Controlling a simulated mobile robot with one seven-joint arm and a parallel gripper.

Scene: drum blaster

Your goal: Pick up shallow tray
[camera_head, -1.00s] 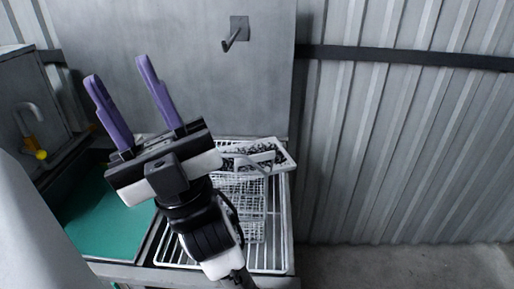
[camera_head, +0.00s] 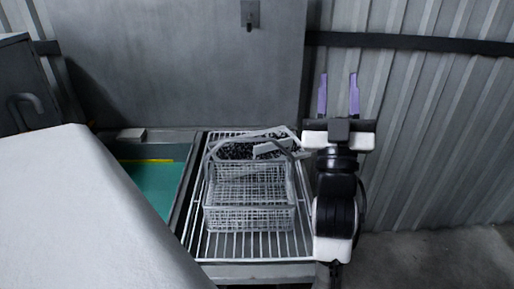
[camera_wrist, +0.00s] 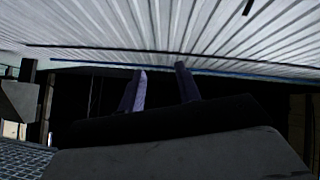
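A shallow white tray (camera_head: 284,130) lies at the back of a wire rack. Dark small pieces are in it. A grey wire basket (camera_head: 249,193) stands in front of it, and its raised handle hides part of the tray. My gripper (camera_head: 338,94) is to the right of the tray and rack, fingers pointing up in the picture towards the corrugated wall. Its two purple fingers are apart with nothing between them. The wrist view also shows the spread, empty fingers (camera_wrist: 160,85); the tray cannot be made out there.
The white wire rack (camera_head: 254,246) carries the basket and tray. A green surface (camera_head: 152,187) lies to its left. A grey panel (camera_head: 180,65) with a hook (camera_head: 249,18) stands behind. The corrugated wall (camera_head: 440,150) is on the right. A large pale surface hides the lower left.

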